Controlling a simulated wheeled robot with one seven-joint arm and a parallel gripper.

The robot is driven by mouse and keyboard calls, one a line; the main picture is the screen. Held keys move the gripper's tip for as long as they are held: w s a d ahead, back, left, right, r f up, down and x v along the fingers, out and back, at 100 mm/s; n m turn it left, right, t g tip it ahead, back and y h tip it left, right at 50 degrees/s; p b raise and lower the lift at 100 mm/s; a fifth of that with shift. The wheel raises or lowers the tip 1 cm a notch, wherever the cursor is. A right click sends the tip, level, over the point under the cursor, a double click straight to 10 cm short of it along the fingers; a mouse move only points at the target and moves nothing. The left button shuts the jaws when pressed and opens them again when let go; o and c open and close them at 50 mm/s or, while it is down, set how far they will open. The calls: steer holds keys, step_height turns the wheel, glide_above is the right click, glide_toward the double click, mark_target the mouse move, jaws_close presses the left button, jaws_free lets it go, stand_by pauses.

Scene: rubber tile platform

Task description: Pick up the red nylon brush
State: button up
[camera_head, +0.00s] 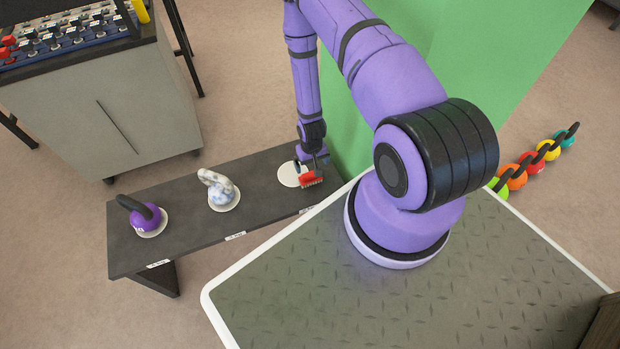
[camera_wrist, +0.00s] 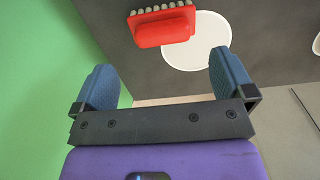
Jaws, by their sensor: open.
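The red nylon brush (camera_head: 311,179) lies at the right end of the dark bench, partly over a white round disc (camera_head: 289,176). In the wrist view the brush (camera_wrist: 162,27) shows its red body and a row of pale bristles, beside and partly over the white disc (camera_wrist: 203,45). My gripper (camera_wrist: 164,80) is open and empty, with its two blue fingers spread wide. The brush lies beyond the fingertips, roughly in line with the gap between them. In the head view my gripper (camera_head: 310,163) is close above the brush, and its fingers are hard to make out.
The dark bench (camera_head: 180,195) also bears a purple kettlebell (camera_head: 145,215) and a white marbled one (camera_head: 219,187) on white discs. A green panel (camera_head: 345,120) stands close at the bench's right end. A grey cabinet (camera_head: 120,105) stands behind, and colourful kettlebells (camera_head: 533,163) lie at right.

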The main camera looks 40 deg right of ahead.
mark_target(311, 173)
steer(key=shift+w+a+f, duration=0.1)
steer(key=shift+f, duration=3.4)
steer(key=shift+c, duration=0.5)
steer(key=c, duration=0.9)
steer(key=shift+r, duration=0.2)
steer(key=shift+r, duration=0.6)
step_height(311, 173, up, 2)
steer(key=s+a+r, duration=0.1)
steer(key=s+a, duration=0.3)
steer(key=s, duration=1.1)
steer(key=shift+s+a+r, duration=0.2)
